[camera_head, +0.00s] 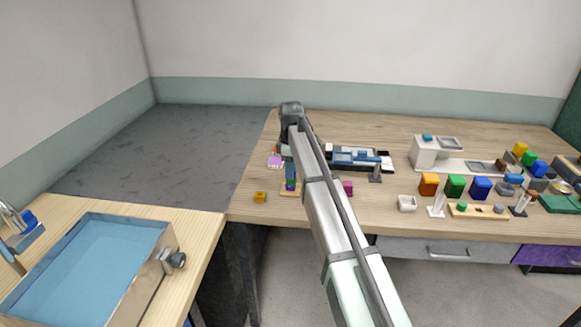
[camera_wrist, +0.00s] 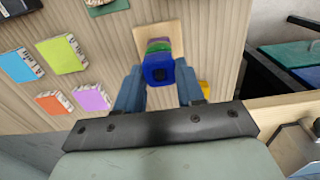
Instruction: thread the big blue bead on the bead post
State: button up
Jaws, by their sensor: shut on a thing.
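The big blue bead (camera_wrist: 158,70) is between the two fingers of my gripper (camera_wrist: 158,78) in the wrist view, and the gripper is shut on it. A dark hole shows in its near face. Green and purple pieces (camera_wrist: 158,46) show right behind the bead, over the pale wooden base (camera_wrist: 152,31) of the bead post. The post itself is hidden, so I cannot tell whether the bead is around it. In the head view the wooden base (camera_head: 287,192) stands below my gripper, near the table's left front edge, with the coloured stack partly visible.
Several coloured boxes, including a lime one (camera_wrist: 62,55) and a purple one (camera_wrist: 91,97), lie left in the wrist view. A yellow block (camera_head: 260,197) is left of the base in the head view. A dark tray (camera_head: 360,159) and several blocks stand to the right.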

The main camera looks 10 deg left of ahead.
jog(key=o, duration=1.1)
jog(key=shift+r, duration=0.1)
